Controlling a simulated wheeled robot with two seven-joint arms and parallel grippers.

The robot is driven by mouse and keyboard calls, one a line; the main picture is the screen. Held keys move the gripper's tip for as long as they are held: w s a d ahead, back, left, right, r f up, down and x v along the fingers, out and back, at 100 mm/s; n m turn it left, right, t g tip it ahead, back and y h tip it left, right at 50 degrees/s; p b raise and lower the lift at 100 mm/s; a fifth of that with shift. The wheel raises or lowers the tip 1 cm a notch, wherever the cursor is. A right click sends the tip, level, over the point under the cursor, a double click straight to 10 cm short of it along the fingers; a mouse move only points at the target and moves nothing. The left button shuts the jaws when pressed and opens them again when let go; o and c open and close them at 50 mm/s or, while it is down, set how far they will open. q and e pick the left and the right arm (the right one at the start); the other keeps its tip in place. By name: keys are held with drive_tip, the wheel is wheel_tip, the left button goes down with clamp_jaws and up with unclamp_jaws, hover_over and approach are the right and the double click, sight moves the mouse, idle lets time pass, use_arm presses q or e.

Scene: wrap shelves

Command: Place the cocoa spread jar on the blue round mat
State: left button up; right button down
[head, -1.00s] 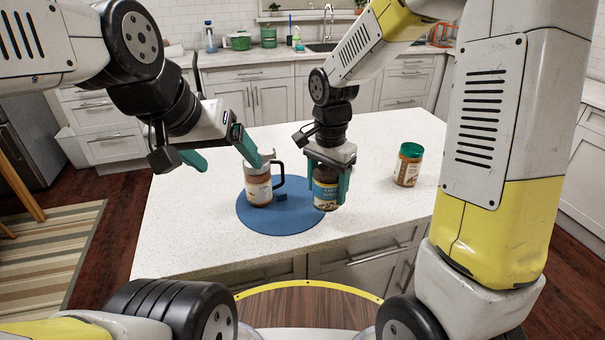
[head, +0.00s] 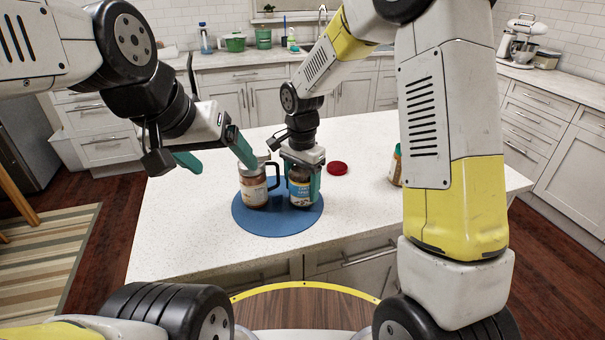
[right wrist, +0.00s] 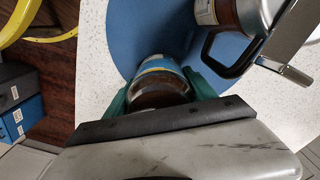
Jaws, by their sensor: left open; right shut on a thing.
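The cocoa spread jar (head: 300,192), with a blue label and dark contents, is upright between the fingers of my right gripper (head: 302,182), which is shut on it. The jar is over the right part of the blue round mat (head: 272,226); I cannot tell whether its base touches the mat. In the right wrist view the jar (right wrist: 160,82) sits between the green fingers, with the blue mat (right wrist: 135,35) behind it. My left gripper (head: 218,160) is open and empty, its fingers above and left of the mat.
A labelled container with a metallic top and black handle (head: 254,190) stands on the mat, just left of the jar. The counter's front left is clear.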

drive_tip(key=shift+f, duration=0.15)
drive_tip(key=shift+c, duration=1.5)
unclamp_jaws()
